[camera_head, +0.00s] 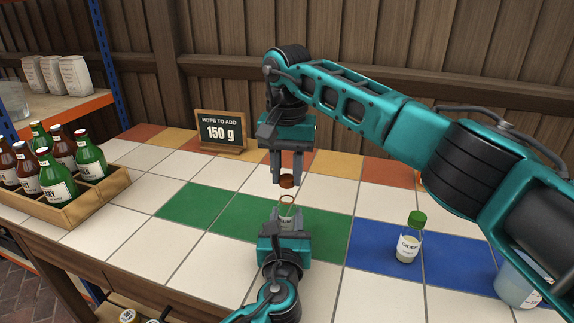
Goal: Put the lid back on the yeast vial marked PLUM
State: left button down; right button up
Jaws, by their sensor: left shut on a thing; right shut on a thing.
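An open glass vial (287,199) stands upright between the fingers of my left gripper (285,222), which is shut on it over the green tiles. Its label is mostly hidden by the fingers; only the end of the word shows. My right gripper (288,178) is directly above, pointing down, shut on a small brown lid (288,182). The lid is just above the vial's mouth, with a small gap between them. Another vial (408,244) with a green cap (417,219) stands on the blue tiles to the right.
A wooden crate (92,203) of bottles stands at the left. A glass container (514,288) is partly hidden by my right arm at the right edge. White tiles at the front are clear.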

aim_at(287, 213)
dwell(0.3)
jog(key=shift+f, duration=0.9)
jog(key=shift+f, duration=0.55)
